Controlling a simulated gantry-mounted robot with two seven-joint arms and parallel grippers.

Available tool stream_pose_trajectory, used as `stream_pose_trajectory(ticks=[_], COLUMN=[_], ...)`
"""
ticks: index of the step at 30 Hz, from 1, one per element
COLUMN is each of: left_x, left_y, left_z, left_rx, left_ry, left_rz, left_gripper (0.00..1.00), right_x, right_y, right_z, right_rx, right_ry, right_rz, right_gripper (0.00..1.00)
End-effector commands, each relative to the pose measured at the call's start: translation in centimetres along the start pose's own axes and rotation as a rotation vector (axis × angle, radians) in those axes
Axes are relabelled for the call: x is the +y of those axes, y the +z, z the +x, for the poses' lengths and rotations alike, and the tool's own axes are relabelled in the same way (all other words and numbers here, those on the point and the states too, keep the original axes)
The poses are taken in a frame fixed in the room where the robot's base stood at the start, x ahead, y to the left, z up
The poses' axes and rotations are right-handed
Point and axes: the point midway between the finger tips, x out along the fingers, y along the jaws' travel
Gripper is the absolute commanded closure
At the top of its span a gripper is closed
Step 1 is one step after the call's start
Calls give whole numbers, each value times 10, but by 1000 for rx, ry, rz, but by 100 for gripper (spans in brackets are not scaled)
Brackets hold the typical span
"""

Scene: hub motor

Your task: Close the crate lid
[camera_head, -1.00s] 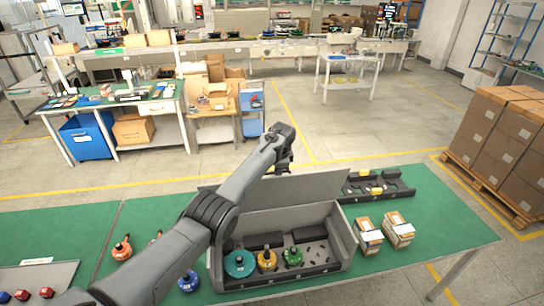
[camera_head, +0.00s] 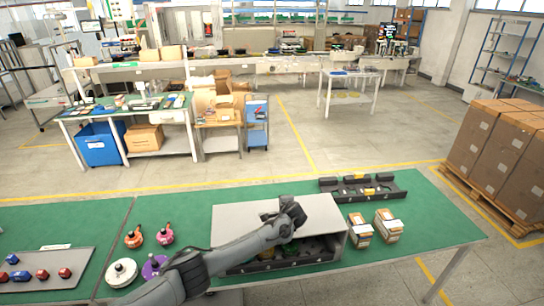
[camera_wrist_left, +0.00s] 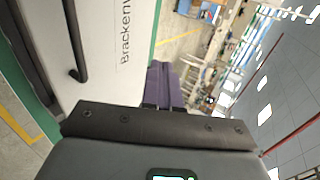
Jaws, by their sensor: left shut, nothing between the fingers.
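The crate (camera_head: 332,243) stands on the green bench top. Its grey lid (camera_head: 240,220) is swung down over the rear of the crate and slopes over it, with the front gap still showing the dark interior. Green and yellow parts inside are partly hidden by the lid and my arm. My left gripper (camera_head: 286,210) is at the lid's upper face, near its right half; I cannot tell if it touches. In the left wrist view its dark purple fingers (camera_wrist_left: 165,85) are together and empty, beside a pale panel (camera_wrist_left: 110,45) with lettering and a black handle. My right gripper is not in view.
A black tray (camera_head: 392,188) lies behind the crate. A grey tray (camera_head: 75,262) with red and blue parts lies farther left.

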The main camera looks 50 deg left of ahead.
Motion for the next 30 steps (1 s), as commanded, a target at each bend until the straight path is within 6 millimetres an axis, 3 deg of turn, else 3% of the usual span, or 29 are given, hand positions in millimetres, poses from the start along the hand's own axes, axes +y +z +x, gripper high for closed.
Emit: stream_pose_trajectory(ticks=[9,15,21,30], left_x=[59,87,103,109], left_y=[-1,-2,-1,-2], left_z=[2,6,10,12], left_rx=[-2,-2,-4,-2], left_ry=[-61,-61,-61,-61], left_rz=[1,-1,-2,-2], left_gripper=[100,100,100,100], right_x=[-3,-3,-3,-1], right_y=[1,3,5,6], right_z=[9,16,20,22], right_rx=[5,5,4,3], right_ry=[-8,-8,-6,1], right_rz=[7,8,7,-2], right_gripper=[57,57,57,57])
